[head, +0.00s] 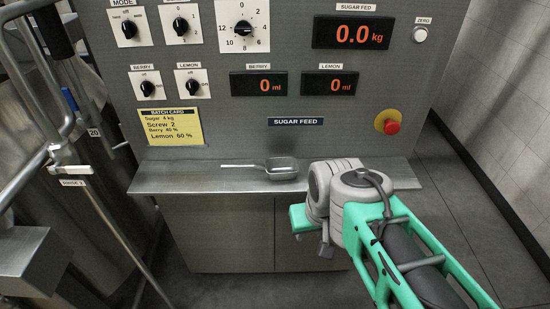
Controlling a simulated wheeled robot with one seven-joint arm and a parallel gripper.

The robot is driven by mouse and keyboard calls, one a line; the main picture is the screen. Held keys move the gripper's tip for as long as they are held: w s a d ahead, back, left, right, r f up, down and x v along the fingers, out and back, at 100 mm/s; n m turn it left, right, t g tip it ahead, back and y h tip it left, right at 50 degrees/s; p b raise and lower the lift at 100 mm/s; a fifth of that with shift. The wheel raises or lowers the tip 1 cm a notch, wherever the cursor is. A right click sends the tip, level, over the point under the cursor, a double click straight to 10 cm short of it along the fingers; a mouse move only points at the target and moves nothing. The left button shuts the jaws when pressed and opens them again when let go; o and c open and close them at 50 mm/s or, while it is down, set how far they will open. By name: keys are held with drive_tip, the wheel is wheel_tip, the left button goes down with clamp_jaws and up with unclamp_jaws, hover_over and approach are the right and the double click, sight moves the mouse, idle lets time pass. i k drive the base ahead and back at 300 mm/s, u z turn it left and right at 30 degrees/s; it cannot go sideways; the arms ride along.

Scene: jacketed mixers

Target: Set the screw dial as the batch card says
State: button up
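The batch card (174,127) is a yellow note on the panel's left; it reads Sugar 4 kg, Screw 2, Berry 40 %, Lemon 60 %. Two numbered dials stand along the top: a small dial (180,26) and a larger white dial (243,28) marked 0 to 12. The labels above both are out of the picture, so I cannot tell which is the screw dial. Their exact pointer settings are too small to read surely. My gripper (325,247) seems to be at the arm's end, low and right of the dials, touching none; its fingers do not show clearly.
The mode dial (127,28), berry dial (147,86) and lemon dial (192,83) are close by. The sugar display (352,33) reads 0.0 kg. A metal scoop (279,168) lies on the ledge (185,179). A red stop button (391,127) sticks out at right. Pipes stand at left.

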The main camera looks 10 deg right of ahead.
sight(180, 26)
drive_tip(key=u, duration=0.35)
drive_tip(key=k, duration=0.85)
drive_tip(key=u, duration=1.15)
drive_tip(key=i, duration=0.8)
drive_tip(key=u, duration=0.45)
